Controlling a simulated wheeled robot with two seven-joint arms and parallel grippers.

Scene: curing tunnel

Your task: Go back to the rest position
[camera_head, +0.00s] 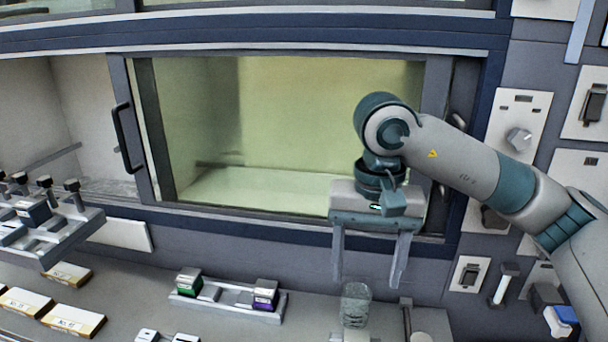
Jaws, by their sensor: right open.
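My right gripper (368,284) hangs pointing down in front of the glass door, on the arm that comes in from the right. Its two fingers are wide apart and nothing is between them. A clear glass cup (355,311) stands below it and slightly left of its middle, at the front of the picture. The cup's top shows just below the fingertips; I cannot tell the exact height gap. My left gripper and left arm are not in view.
A tunnel with a sliding glass door (280,120) and black handle (127,139) fills the back. A tray (228,301) holds a green and a purple block. A raised rack (62,240) stands at left, near labelled boxes (73,320). Switch panels (515,122) line the right wall.

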